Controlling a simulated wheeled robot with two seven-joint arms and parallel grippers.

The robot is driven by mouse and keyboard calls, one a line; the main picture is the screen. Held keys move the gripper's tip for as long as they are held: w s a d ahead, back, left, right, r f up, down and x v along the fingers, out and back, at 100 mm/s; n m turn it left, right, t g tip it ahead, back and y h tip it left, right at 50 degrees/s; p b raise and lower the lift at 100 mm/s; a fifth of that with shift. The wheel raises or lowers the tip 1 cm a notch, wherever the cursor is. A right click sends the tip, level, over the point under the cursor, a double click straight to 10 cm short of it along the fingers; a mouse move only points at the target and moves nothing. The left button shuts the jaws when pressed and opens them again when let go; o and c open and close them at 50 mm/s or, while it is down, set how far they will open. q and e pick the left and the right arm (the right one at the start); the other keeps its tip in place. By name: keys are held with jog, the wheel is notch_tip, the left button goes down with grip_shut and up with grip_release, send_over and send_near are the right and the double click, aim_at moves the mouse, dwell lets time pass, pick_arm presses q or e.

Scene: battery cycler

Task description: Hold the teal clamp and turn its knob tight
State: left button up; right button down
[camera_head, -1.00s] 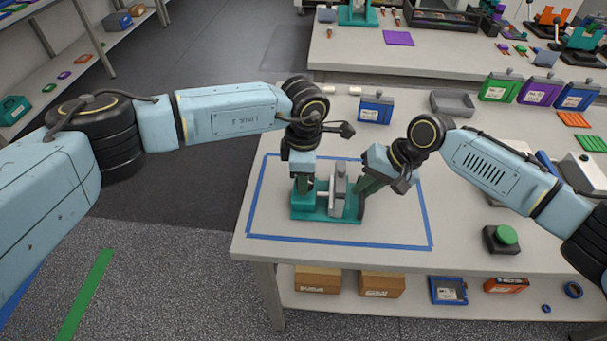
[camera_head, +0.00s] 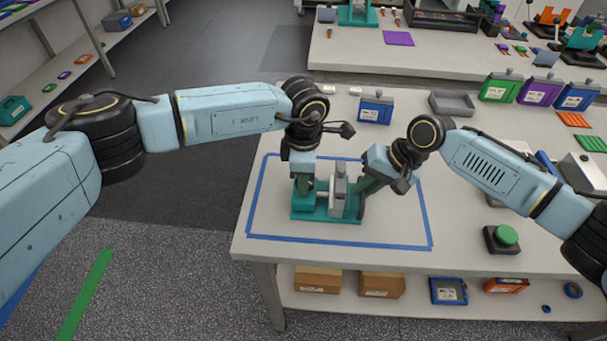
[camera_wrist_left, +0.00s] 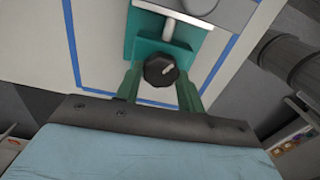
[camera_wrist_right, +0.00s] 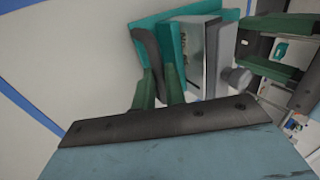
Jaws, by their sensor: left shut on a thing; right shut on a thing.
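The teal clamp (camera_head: 325,214) stands upright inside the blue tape outline on the table. Its base also shows in the left wrist view (camera_wrist_left: 140,45). My left gripper (camera_head: 304,186) points down at the clamp's left end. In the left wrist view, its green fingers are shut around the black knob (camera_wrist_left: 161,70), which has a pale mark and sits on a grey screw. My right gripper (camera_head: 368,186) reaches the clamp's right end, shut on a dark curved grip (camera_wrist_right: 147,48) beside the grey block (camera_wrist_right: 192,60). The fingers partly hide the grip.
Blue tape (camera_head: 340,243) frames the clamp, with bare table around it. A blue box (camera_head: 376,108) and a grey tray (camera_head: 452,103) stand behind. A green push button (camera_head: 506,236) is at the right. The table's left edge is close to my left arm.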

pick_arm(q)
jog(key=shift+s+d, duration=0.1)
jog(key=shift+d, duration=0.05)
jog(key=o, duration=1)
notch_tip(320, 180, up, 12)
pick_arm(e)
jog(key=c, duration=1.4)
grip_release()
